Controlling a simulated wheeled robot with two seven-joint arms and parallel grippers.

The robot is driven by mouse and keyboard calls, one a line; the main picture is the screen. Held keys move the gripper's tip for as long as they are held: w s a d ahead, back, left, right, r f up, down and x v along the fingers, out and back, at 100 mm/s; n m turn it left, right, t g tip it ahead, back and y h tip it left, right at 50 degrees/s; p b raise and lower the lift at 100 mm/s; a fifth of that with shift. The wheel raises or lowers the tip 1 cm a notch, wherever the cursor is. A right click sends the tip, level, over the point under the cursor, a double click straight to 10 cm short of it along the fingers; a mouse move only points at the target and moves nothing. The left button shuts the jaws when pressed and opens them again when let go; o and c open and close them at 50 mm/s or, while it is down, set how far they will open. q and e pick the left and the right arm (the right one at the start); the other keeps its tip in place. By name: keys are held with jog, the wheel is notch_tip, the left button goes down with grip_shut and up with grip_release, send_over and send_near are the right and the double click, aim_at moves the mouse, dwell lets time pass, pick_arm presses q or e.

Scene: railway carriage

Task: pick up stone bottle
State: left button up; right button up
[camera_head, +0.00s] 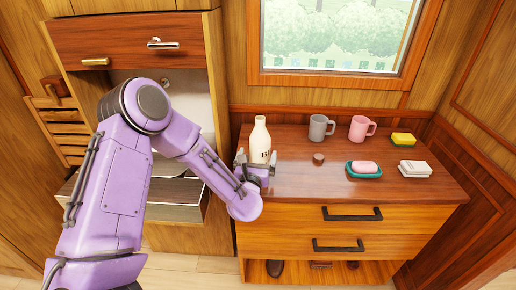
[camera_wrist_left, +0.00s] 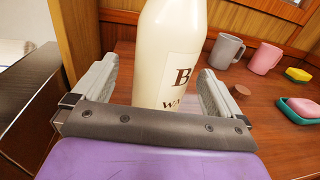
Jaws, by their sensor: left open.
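The stone bottle (camera_head: 260,138) is cream-coloured and stands upright at the left end of the wooden cabinet top. In the left wrist view the bottle (camera_wrist_left: 168,60) shows a dark-lettered label, and its top is cut off. My left gripper (camera_head: 256,168) is open at the bottle's lower part. In the left wrist view its two fingers (camera_wrist_left: 157,85) stand on either side of the bottle, with a gap visible on each side. The gripper hides the bottle's base. My right gripper is not in view.
On the cabinet top (camera_head: 300,188) are a small brown cork (camera_head: 319,159), a grey mug (camera_head: 321,128), a pink mug (camera_head: 361,128), a pink soap on a teal dish (camera_head: 350,172), a yellow sponge (camera_head: 403,139) and a white stack (camera_head: 414,169). The front middle is clear.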

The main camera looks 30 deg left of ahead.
aim_at(261, 149)
pick_arm(q)
jog(key=x, duration=0.3)
jog(key=f+p+x, duration=0.1)
jog(key=x, duration=0.1)
jog(key=shift+w+d, duration=0.15)
jog(key=shift+w, duration=0.15)
jog(key=shift+s+r, duration=0.1)
jog(key=shift+s, duration=0.25)
jog(key=shift+c, duration=1.2)
jog(key=c, duration=1.4)
